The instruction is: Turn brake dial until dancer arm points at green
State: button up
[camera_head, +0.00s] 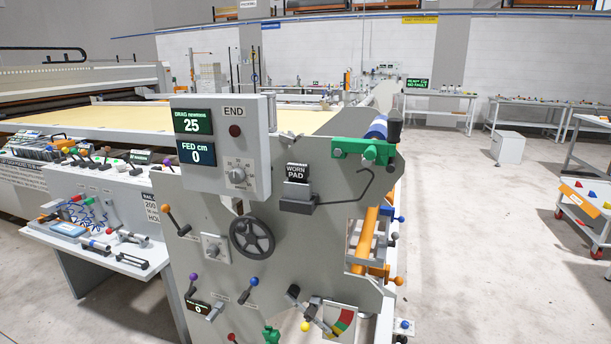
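A round grey dial knob (237,175) with a marked scale sits on the light grey control box (256,150), under the displays. A second, smaller knob (212,251) on a white square plate is lower on the grey end plate. I cannot read which one is labelled as the brake. A dark jointed arm (311,308) is low on the end plate, left of a fan-shaped gauge (341,321) with red, yellow and green bands. It looks like the dancer arm; which band it points at is too small to tell. My gripper is not in view.
The drag display (193,121) reads 25 and the fed display (197,153) reads 0. A black handwheel (252,238) and several ball-ended levers stick out around the knobs. A side shelf (95,245) holds tools at left.

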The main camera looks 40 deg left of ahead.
aim_at(237, 174)
jog(key=z, duration=1)
jog(key=k, duration=1.85)
jog(key=u, duration=2.75)
jog(key=i, duration=1.05)
jog(key=u, duration=0.1)
